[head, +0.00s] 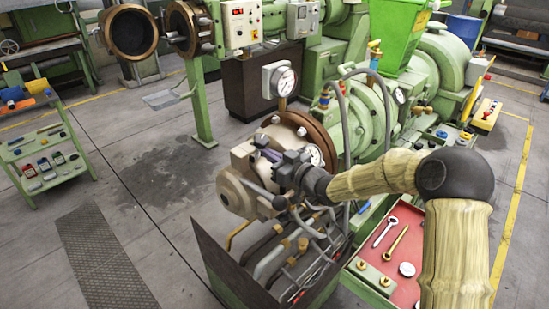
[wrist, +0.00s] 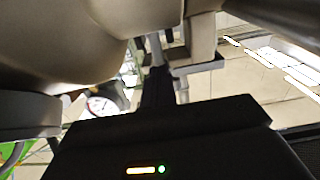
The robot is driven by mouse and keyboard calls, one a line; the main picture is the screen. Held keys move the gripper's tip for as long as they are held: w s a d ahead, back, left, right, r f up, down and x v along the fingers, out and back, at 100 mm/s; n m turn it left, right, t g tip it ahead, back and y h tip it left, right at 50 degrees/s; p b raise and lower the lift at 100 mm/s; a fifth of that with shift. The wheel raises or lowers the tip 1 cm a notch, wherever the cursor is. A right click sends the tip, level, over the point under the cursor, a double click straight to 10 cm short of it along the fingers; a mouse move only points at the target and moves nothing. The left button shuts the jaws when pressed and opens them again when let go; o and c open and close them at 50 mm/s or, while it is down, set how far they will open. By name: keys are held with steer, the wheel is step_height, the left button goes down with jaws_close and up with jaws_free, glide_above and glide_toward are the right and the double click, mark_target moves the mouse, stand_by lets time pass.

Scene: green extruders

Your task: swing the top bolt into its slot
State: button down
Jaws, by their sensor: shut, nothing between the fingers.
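The green extruder's (head: 365,125) near end has a brown round flange (head: 318,135) with a beige die head (head: 245,180) in front of it. My gripper (head: 268,160) is at the die head, at the end of my arm. In the wrist view my gripper (wrist: 157,85) shows as dark narrow fingers, shut with nothing between them. A pale metal rod (wrist: 156,48) lies just past the fingertips; I cannot tell whether it is the top bolt or whether the fingers touch it. The slot is not clear in either view.
A pressure gauge (head: 279,80) stands above the flange. Pipes (head: 300,250) run below the die head. A red tray (head: 400,255) with tools is at the right. A green tool cart (head: 45,150) stands at the left. The floor between is clear.

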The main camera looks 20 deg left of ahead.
steer(key=shift+a+r, duration=0.1)
steer(key=shift+a, duration=0.05)
steer(key=shift+w+a+r, duration=0.15)
steer(key=shift+w+a, duration=0.15)
steer(key=shift+a, duration=0.15)
steer(key=v, duration=0.6)
steer(key=shift+b, duration=0.3)
stand_by(0.4)
steer(key=v, duration=0.7)
stand_by(0.6)
